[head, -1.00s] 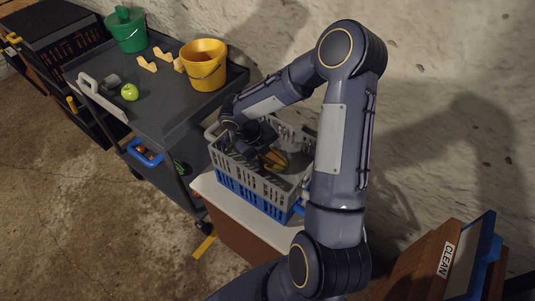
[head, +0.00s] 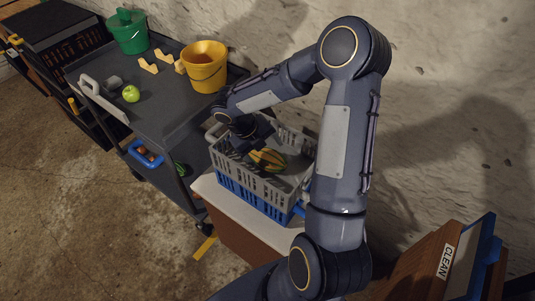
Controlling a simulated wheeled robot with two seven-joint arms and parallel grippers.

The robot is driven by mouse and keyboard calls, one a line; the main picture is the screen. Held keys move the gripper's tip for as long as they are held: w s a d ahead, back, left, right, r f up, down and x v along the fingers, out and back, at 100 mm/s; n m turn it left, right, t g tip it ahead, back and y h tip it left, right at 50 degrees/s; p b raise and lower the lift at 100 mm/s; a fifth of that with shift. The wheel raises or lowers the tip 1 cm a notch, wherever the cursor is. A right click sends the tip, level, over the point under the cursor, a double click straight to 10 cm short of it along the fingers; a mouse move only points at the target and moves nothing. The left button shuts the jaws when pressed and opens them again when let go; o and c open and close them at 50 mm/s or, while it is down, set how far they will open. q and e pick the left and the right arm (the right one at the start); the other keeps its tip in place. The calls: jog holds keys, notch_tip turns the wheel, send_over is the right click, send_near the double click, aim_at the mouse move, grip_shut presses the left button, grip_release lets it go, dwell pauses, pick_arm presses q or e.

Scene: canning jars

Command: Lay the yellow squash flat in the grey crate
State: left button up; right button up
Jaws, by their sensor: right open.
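The yellow squash (head: 268,159), with dark green stripes, lies inside the grey crate (head: 240,178), low down and on its side. Part of the squash and the crate's far side are hidden by my right arm. My right gripper (head: 256,146) is open, just above and left of the squash, over the crate. I cannot tell if its fingers touch the squash. My left gripper is not in view.
The grey crate stands on a blue crate (head: 250,200) on a white-topped stand (head: 222,196). A dark cart (head: 160,105) at left bears a yellow bucket (head: 205,70), a green bucket (head: 128,35) and a green apple (head: 131,94). A stone wall rises behind.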

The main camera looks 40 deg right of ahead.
jog(key=s+a+r+m+t+y, duration=0.1)
jog(key=s+a+r+m, duration=0.1)
jog(key=r+m, duration=0.3)
jog(key=s+a+r+m, duration=0.2)
jog(key=r+m, duration=0.1)
jog(key=r, duration=0.4)
jog(key=s+a+r+m+t+y, duration=0.2)
jog(key=s+m, duration=0.5)
jog(key=m, duration=0.7)
jog(key=s+a+r+m+t+y, duration=0.2)
jog(key=s+a+m+t+y, duration=0.2)
jog(key=m, duration=1)
jog(key=s+a+y, duration=0.1)
jog(key=s+a, duration=0.1)
jog(key=shift+s+a+m+t+p, duration=0.15)
jog(key=shift+s+m+t+p, duration=0.15)
jog(key=shift+s, duration=0.1)
jog(key=shift+r, duration=0.1)
jog(key=shift+r+p, duration=0.4)
jog(key=shift+p, duration=0.05)
